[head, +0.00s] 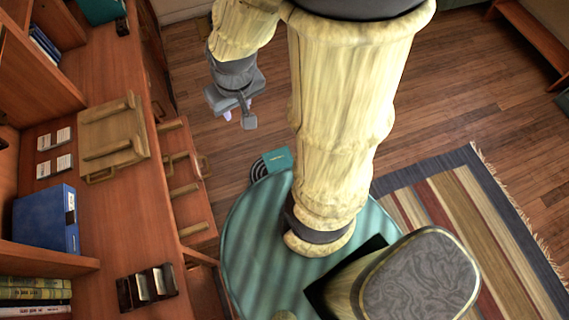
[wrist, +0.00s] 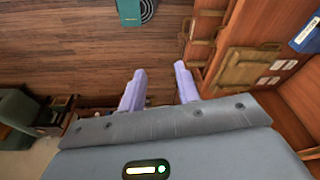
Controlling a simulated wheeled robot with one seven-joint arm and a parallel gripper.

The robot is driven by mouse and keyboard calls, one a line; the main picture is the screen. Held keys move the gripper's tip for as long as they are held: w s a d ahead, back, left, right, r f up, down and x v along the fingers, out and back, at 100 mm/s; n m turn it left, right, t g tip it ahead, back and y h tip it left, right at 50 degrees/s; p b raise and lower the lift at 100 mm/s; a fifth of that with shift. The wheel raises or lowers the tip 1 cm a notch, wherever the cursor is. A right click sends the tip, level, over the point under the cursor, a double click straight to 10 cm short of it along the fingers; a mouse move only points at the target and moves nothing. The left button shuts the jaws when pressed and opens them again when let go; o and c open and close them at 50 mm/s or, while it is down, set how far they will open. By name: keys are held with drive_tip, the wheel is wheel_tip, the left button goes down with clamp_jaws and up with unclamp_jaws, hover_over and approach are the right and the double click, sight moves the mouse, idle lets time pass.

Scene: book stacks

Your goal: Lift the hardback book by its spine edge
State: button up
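I cannot tell for sure which thing is the hardback book. A large blue book-like block (head: 47,218) with a pale label stands on the desk at the left; in the wrist view it shows at the right edge (wrist: 306,36). Yellow-green books (head: 35,293) lie at the lower left of the head view. Blue spines (head: 44,45) stand in an upper-left cubby. My gripper (head: 238,114) hangs over the floor, right of the desk and apart from all these books. In the wrist view its two lilac fingers (wrist: 160,88) are spread with nothing between them.
The wooden desk (head: 130,220) holds a wooden tray (head: 113,122), white cards (head: 54,166) and a dark slotted holder (head: 147,287). Drawer fronts or rails (head: 185,190) jut from its right side. A striped rug (head: 470,215) lies at right. The plank floor (head: 225,155) under my gripper is clear.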

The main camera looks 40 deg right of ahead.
drive_tip(key=shift+w+d, duration=0.2)
drive_tip(key=shift+w, duration=0.05)
drive_tip(key=shift+s, duration=0.1)
drive_tip(key=w+d+f+m+g+y+b, duration=0.1)
drive_tip(key=d+f+m+y+b, duration=0.2)
drive_tip(key=d+f+m+b, duration=0.85)
drive_tip(key=f+m+g+y+b, duration=0.15)
drive_tip(key=f+m+b, duration=0.25)
drive_tip(key=f+b, duration=1)
drive_tip(key=w+d+f+m+g+y+b, duration=0.1)
drive_tip(key=d+f+m+y+b, duration=0.55)
drive_tip(key=f, duration=1.35)
drive_tip(key=s+d+f+m+t+b, duration=0.3)
drive_tip(key=d+f+m+t+b, duration=0.2)
drive_tip(key=f, duration=0.8)
drive_tip(key=s+d+f+m+t+h+b, duration=0.1)
drive_tip(key=s+d+f+m+t+b, duration=0.3)
drive_tip(key=f+m+b, duration=0.7)
drive_tip(key=s+d+f+m+t+b, duration=0.3)
drive_tip(key=d+f+m+t+b, duration=0.4)
drive_tip(key=f, duration=1)
drive_tip(key=m+b, duration=0.2)
drive_tip(key=shift+s+m+h, duration=0.4)
